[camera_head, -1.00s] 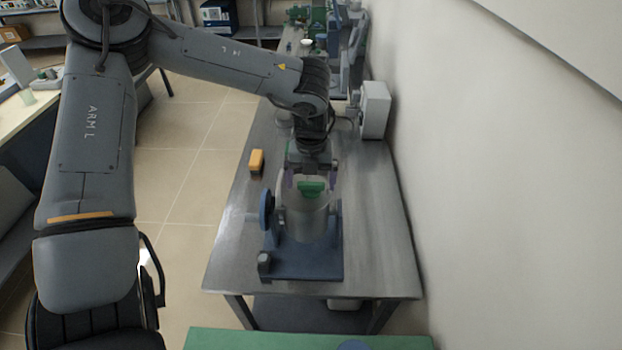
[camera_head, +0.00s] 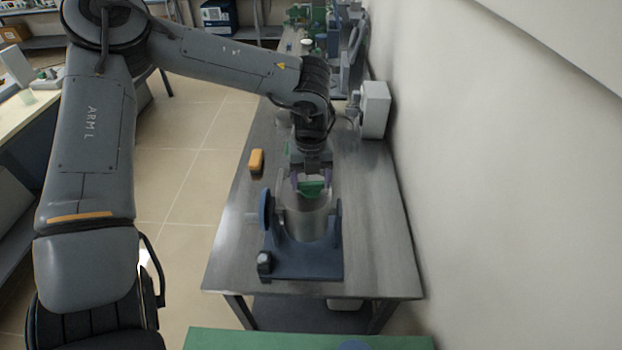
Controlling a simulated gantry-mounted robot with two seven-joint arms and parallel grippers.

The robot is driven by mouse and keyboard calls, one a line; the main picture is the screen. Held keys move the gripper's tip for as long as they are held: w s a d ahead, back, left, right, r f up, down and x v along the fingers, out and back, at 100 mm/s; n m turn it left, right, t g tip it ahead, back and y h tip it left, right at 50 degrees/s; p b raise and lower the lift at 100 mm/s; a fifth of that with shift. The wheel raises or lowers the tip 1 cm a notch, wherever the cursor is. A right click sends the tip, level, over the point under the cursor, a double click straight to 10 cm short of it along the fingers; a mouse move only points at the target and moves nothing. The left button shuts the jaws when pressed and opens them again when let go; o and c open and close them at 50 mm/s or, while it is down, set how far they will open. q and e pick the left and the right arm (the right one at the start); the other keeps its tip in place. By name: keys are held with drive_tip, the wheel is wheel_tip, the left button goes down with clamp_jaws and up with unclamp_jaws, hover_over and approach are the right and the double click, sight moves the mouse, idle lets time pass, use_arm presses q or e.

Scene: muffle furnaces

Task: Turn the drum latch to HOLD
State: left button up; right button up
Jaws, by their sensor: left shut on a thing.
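The drum (camera_head: 306,222) is a silver cylinder held between the uprights of a blue stand (camera_head: 305,265) on the metal table. A green latch (camera_head: 311,188) sits on top of the drum. My left gripper (camera_head: 311,185) comes down from above and is shut on the green latch, with one finger at each side of it. The latch looks slightly turned; any HOLD marking is too small to read. A blue handwheel (camera_head: 266,208) is at the left side of the stand. My right gripper is not in view.
A white box (camera_head: 374,110) stands at the back right by the wall. Green and blue equipment stands farther back. The table right of the stand is clear.

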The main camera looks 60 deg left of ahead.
use_arm(q)
drive_tip(key=n, duration=0.4)
drive_tip(key=shift+b, duration=0.35)
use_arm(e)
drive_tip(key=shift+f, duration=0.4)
use_arm(q)
drive_tip(key=n+b, duration=0.1)
drive_tip(key=n, duration=0.4)
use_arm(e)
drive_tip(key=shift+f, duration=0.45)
use_arm(q)
drive_tip(key=n, duration=0.4)
drive_tip(key=shift+b, duration=0.4)
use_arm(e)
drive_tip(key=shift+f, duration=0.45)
use_arm(q)
drive_tip(key=shift+n+b, duration=0.3)
drive_tip(key=shift+n, duration=1.5)
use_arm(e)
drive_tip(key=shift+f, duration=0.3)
use_arm(q)
drive_tip(key=shift+r, duration=0.1)
drive_tip(key=o, duration=1.1)
drive_tip(key=shift+c, duration=0.2)
